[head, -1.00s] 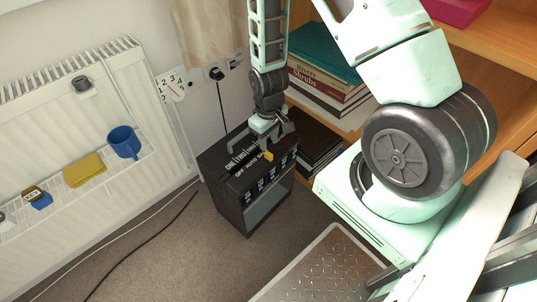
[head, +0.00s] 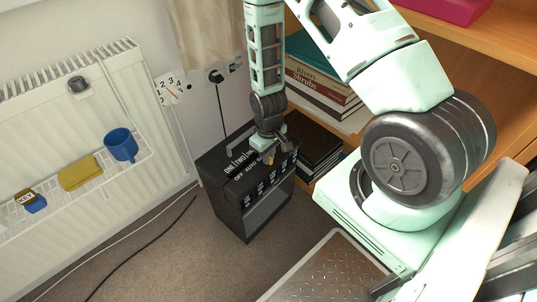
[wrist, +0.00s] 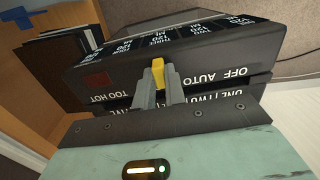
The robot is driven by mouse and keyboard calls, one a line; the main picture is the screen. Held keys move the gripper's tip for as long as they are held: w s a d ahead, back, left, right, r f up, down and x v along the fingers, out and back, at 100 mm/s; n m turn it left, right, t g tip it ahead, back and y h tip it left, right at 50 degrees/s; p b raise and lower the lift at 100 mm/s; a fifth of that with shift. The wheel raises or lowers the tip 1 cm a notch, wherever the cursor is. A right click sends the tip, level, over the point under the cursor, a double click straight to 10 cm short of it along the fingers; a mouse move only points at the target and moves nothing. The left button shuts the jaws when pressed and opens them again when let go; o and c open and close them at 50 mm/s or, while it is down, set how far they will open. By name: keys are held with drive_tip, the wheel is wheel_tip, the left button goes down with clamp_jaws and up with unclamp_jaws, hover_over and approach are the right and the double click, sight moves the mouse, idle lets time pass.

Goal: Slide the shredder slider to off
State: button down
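The shredder (head: 228,208) is a black box on the carpet beside the shelves, with white lettering on its top. Its slider is a small yellow tab (wrist: 158,68), which also shows in the head view (head: 270,157). In the wrist view the tab stands beyond the AUTO end of the OFF AUTO lettering (wrist: 213,78), between AUTO and TOO HOT. My gripper (wrist: 158,78) has its two grey fingers close against both sides of the tab, shut on it. In the head view my gripper (head: 267,152) reaches down to the shredder's top and partly hides the lettering.
Books (head: 318,85) fill the wooden shelf right behind the shredder. A black cable (head: 150,243) crosses the carpet. Carpet in front is mostly clear.

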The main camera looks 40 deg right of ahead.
sight(245, 183)
drive_tip(key=a+p, duration=0.1)
drive_tip(key=a, duration=0.2)
drive_tip(key=s+a+p, duration=0.1)
drive_tip(key=a, duration=0.3)
drive_tip(key=a+p, duration=0.1)
drive_tip(key=a, duration=0.2)
drive_tip(key=shift+s+a, duration=0.15)
drive_tip(key=shift+a, duration=0.05)
drive_tip(key=c, duration=1.4)
unclamp_jaws()
drive_tip(key=shift+c, duration=0.2)
wheel_tip(245, 183, up, 17)
drive_tip(key=p, duration=0.4)
drive_tip(key=shift+r, duration=0.2)
